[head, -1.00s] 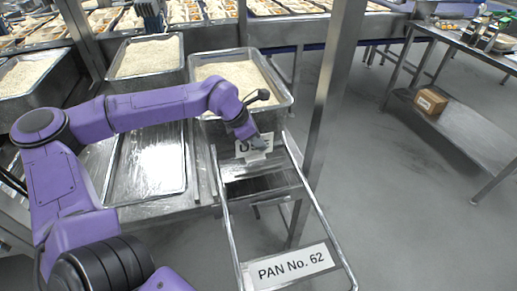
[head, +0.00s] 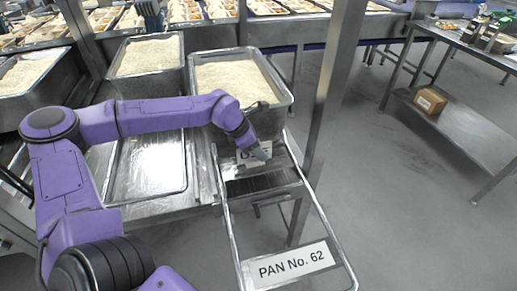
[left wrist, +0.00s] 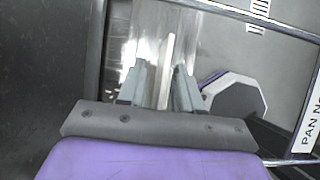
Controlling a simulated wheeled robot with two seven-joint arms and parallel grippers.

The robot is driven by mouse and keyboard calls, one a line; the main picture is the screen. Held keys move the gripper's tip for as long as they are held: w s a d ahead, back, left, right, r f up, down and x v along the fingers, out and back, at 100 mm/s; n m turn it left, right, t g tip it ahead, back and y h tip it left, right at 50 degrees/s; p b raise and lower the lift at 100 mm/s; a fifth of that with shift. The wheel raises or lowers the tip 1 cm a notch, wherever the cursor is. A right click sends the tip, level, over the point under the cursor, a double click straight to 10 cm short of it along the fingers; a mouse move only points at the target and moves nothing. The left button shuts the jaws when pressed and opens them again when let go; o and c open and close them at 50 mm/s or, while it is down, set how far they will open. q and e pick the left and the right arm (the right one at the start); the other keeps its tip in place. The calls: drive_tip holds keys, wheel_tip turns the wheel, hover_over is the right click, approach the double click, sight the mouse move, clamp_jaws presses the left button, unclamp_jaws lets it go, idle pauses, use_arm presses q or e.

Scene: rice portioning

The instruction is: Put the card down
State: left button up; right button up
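The white card (head: 249,156) with dark lettering is at the front face of the right rice pan, above the far end of the metal frame cart. It is tilted, and part of it is hidden behind my left gripper (head: 262,153). In the left wrist view, the card (left wrist: 168,65) shows edge-on as a thin pale strip between the two fingers of my left gripper (left wrist: 160,72). The fingers stand apart, with a gap visible beside the strip. I cannot tell whether the card's lower edge touches a surface. My right gripper is not in view.
The right rice pan (head: 279,112) stands behind the card. The cart frame (head: 229,232) carries a label, PAN No. 62 (head: 296,265). A steel post (head: 328,120) rises just right of the card. An empty tray (head: 150,188) lies left. Open floor is at right.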

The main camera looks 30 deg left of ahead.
use_arm(q)
drive_tip(key=shift+a+r, duration=0.1)
drive_tip(key=shift+r, duration=0.4)
drive_tip(key=p+v, duration=0.1)
drive_tip(key=v, duration=1)
drive_tip(key=shift+s+r, duration=0.15)
drive_tip(key=shift+s, duration=0.05)
